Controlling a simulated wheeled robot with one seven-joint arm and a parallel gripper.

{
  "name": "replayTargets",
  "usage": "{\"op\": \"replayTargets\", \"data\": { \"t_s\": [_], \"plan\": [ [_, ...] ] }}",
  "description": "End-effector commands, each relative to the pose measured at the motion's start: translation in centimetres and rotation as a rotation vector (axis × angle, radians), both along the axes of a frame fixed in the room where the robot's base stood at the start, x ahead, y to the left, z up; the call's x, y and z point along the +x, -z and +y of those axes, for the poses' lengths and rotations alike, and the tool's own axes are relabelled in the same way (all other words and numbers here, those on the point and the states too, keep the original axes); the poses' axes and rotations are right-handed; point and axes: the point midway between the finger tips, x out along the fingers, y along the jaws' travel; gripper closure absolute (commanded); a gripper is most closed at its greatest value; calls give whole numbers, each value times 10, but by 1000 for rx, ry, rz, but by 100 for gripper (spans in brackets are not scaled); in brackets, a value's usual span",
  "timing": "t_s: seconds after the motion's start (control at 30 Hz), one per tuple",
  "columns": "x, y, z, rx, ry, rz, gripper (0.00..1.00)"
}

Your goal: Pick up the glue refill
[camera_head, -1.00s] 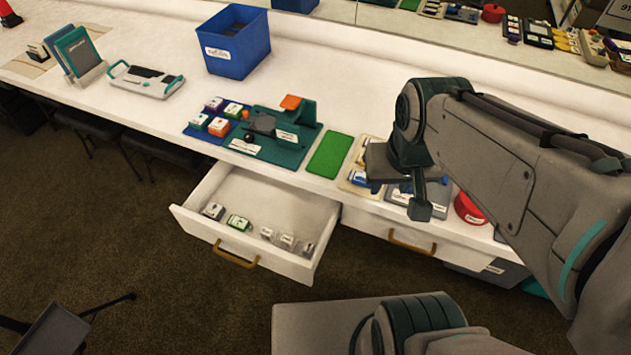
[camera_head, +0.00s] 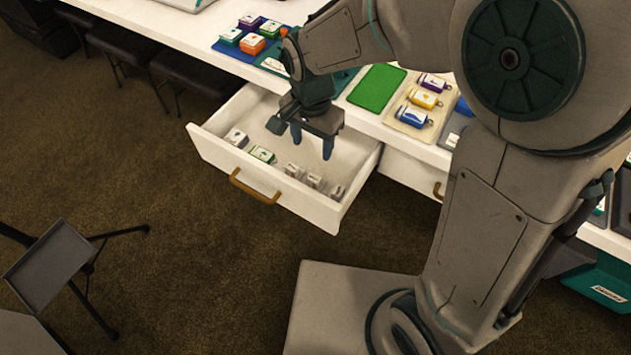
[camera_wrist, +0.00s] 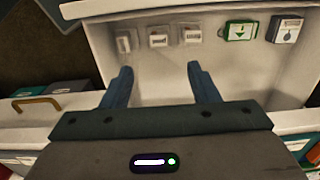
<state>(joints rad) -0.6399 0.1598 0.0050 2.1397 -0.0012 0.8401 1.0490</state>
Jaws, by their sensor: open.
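The open white drawer (camera_head: 213,155) holds several small refills in a row along its front. A dark grey one with a white label (camera_head: 236,138) sits at the left, beside a green-and-white one (camera_head: 262,154). Three pale ones (camera_head: 316,181) stand to the right. In the wrist view the dark grey refill (camera_wrist: 285,29) and green refill (camera_wrist: 240,31) are at the upper right, the pale ones (camera_wrist: 158,37) left of them. I cannot read which is the glue refill. My gripper (camera_head: 311,146) is open and empty above the drawer, its fingers (camera_wrist: 160,68) pointing toward the pale refills without touching.
The drawer walls surround the refills, with bare floor behind them. On the counter above are coloured blocks (camera_head: 252,43), a green mat (camera_head: 377,88) and a beige tray (camera_head: 407,117) with bottle-like items. A black stand (camera_head: 48,277) is on the carpet at left.

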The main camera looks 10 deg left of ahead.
Motion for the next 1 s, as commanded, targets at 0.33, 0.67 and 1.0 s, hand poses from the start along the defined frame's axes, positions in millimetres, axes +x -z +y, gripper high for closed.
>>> {"op": "replayTargets", "data": {
  "t_s": [0.33, 0.67, 1.0],
  "plan": [
    [-1, 66, 0, -4, 3, 6, 45],
    [0, 94, -1, -3, 4, 3, 45],
    [2, 135, -3, -2, 2, 3, 45]
  ]
}}
